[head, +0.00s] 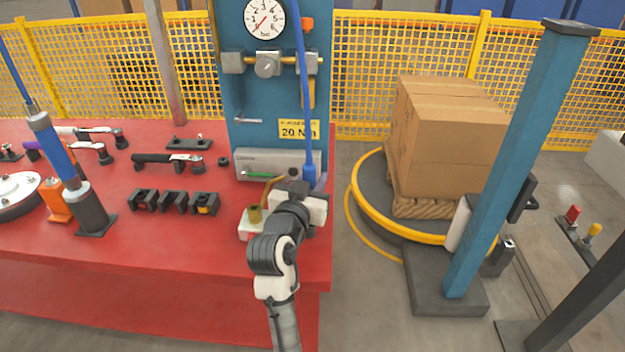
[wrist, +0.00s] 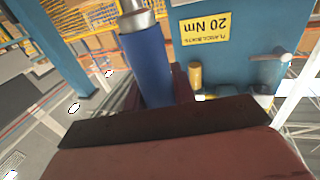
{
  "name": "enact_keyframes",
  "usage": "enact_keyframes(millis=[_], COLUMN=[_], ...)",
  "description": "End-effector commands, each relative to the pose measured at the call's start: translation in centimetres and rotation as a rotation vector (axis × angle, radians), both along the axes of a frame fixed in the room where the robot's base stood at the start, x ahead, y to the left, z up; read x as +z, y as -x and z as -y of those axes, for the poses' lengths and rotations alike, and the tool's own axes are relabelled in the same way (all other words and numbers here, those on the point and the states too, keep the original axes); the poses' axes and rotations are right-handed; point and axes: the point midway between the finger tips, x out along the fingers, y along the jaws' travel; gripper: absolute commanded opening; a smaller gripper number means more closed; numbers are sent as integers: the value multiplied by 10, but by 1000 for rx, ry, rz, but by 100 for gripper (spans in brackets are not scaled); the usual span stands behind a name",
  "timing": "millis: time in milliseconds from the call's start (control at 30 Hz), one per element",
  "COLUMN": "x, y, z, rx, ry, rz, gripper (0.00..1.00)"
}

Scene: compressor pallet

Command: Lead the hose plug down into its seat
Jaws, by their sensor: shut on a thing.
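The blue hose (head: 301,90) hangs down in front of the blue panel and ends in a thicker blue plug (head: 309,172). My gripper (head: 309,189) is shut around this plug, near the right front of the red bench. In the wrist view the blue plug (wrist: 147,68) with its silvery end stands between the dark jaws (wrist: 165,108). A brass, cup-like fitting (head: 254,215) on a pale block stands left of my gripper; I cannot tell whether it is the plug's seat. The plug's far end is hidden by the gripper.
The blue panel (head: 240,95) with a gauge (head: 264,18) rises behind my gripper. A grey box (head: 262,164) sits at its foot. Black holders (head: 174,202) and hand tools lie on the red bench (head: 120,265) to the left. A blue post (head: 510,170) and boxed pallet (head: 445,135) stand right.

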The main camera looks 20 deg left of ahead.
Motion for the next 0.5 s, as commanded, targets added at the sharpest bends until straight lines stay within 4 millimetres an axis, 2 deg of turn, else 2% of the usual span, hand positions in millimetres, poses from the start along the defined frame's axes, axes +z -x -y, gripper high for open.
enact_keyframes(millis=[500], x=[-11], y=[0], z=[0], rx=[0], ry=[0], rz=[0], gripper=[0])
